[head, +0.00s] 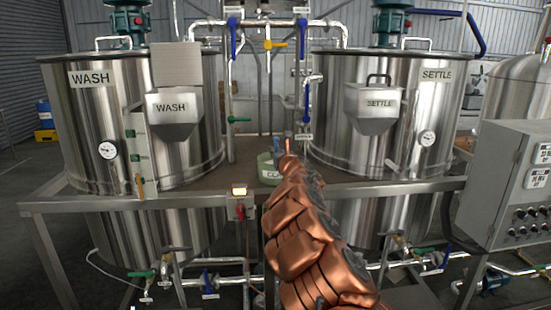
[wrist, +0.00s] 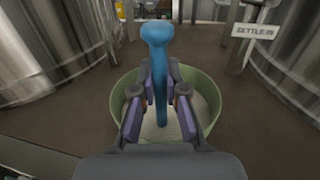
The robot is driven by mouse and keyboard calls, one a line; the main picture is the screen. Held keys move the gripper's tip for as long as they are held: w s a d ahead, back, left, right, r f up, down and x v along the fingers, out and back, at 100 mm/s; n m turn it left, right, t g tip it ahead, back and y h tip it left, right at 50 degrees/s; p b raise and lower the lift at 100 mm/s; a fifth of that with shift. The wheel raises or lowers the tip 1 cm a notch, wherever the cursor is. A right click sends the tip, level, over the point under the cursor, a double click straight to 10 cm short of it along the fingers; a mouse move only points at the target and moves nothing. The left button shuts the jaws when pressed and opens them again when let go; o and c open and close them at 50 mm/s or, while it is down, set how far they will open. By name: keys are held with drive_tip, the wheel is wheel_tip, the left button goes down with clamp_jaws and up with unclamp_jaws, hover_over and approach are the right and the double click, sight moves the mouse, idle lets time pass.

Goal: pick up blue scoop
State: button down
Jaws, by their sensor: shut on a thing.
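The blue scoop (wrist: 156,38) stands upright in the wrist view, its rounded handle end toward the top. My gripper (wrist: 160,98) is shut on its handle, one finger on each side. The scoop's lower end is in or above a green tub (wrist: 119,99) with pale contents; I cannot tell whether it touches them. In the head view the green tub (head: 265,168) stands on the platform between the two tanks. My copper-coloured arm reaches toward it and partly hides it. A small bit of blue shows just above the tub there.
The WASH tank (head: 85,120) stands left and the SETTLE tank (head: 345,145) right, close on both sides of the tub. Pipes with blue and yellow valves (head: 275,44) rise behind. A grey control box (head: 490,190) is at right. A SETTLE IN label (wrist: 255,31) hangs near the tub.

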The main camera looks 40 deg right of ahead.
wheel_tip(320, 180, up, 10)
drive_tip(key=shift+f+p, duration=0.15)
drive_tip(key=shift+p, duration=0.2)
drive_tip(key=shift+a, duration=0.1)
idle(0.4)
